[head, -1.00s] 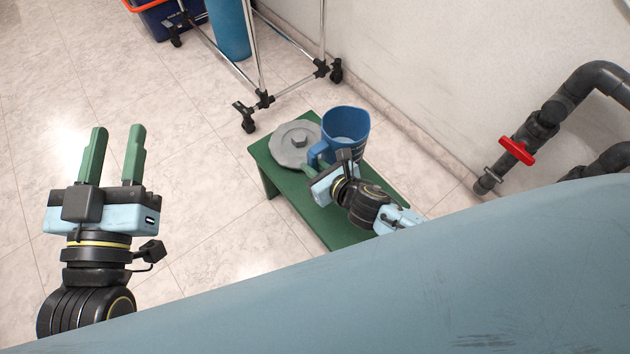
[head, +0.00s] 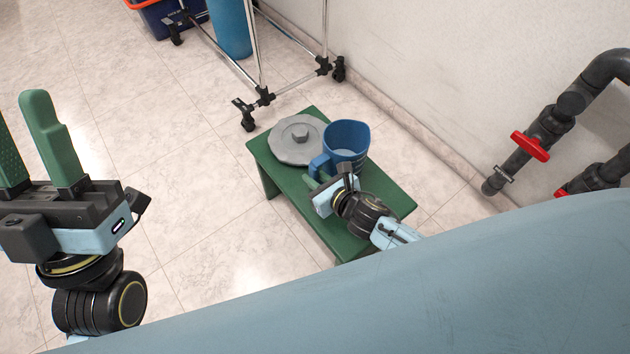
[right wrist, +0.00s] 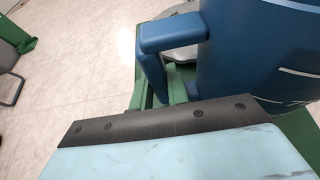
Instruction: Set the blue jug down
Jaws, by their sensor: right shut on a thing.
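The blue jug (head: 346,145) is upright over the middle of the green stool (head: 375,203). It seems to be at or just above the stool top; I cannot tell if its base touches, as the base is partly hidden. My right gripper (head: 318,181) is shut on the jug's handle. The right wrist view shows the handle (right wrist: 165,35) coming down between the green fingers, with the jug's body (right wrist: 250,60) to the right. My left gripper (head: 25,130) is open and empty at the left, over the floor.
A grey round lid (head: 298,139) with a knob lies on the stool, behind and left of the jug. A wheeled metal rack (head: 262,97) stands beyond. Grey pipes with a red valve handle (head: 530,146) run along the wall at right.

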